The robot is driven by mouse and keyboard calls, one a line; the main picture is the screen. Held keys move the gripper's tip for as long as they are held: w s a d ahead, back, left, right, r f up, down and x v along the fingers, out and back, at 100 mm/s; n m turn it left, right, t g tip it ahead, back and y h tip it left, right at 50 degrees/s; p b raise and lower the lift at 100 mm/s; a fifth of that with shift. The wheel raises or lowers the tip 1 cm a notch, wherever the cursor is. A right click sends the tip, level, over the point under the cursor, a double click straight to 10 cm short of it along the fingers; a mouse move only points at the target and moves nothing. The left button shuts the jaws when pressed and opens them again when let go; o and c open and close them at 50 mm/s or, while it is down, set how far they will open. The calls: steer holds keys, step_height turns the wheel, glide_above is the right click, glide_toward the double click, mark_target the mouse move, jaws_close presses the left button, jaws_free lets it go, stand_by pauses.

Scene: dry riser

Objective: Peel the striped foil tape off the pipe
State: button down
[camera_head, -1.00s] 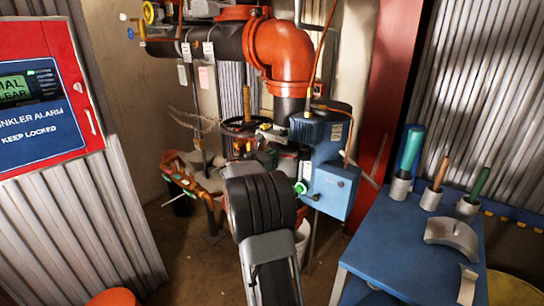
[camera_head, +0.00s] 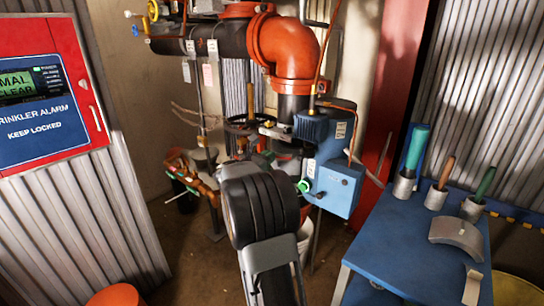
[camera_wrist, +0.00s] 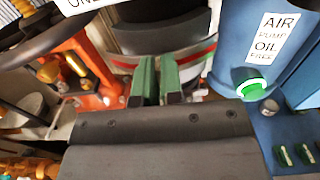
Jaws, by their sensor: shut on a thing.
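In the wrist view, the striped foil tape (camera_wrist: 196,55) shows as a silvery band with a red stripe. It curves around a dark pipe (camera_wrist: 158,37) and shows on both sides of my fingers. My gripper (camera_wrist: 157,72) has two green fingers close together at the front of the band. It is shut on the tape, though the fingers hide the pinched part. I cannot tell whether any of the band has lifted from the pipe. In the head view, my own arm hides the gripper and the tape.
A blue box (camera_head: 333,187) with a green button (camera_wrist: 251,86) stands close right of the pipe. A dark handwheel (camera_wrist: 40,28) is close on the left. A blue table (camera_head: 415,240) with tools stands at the right. A red alarm panel (camera_head: 40,100) is at the left.

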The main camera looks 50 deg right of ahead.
steer(key=shift+s+a, duration=0.2)
steer(key=shift+a, duration=2.25)
steer(key=shift+s, duration=0.1)
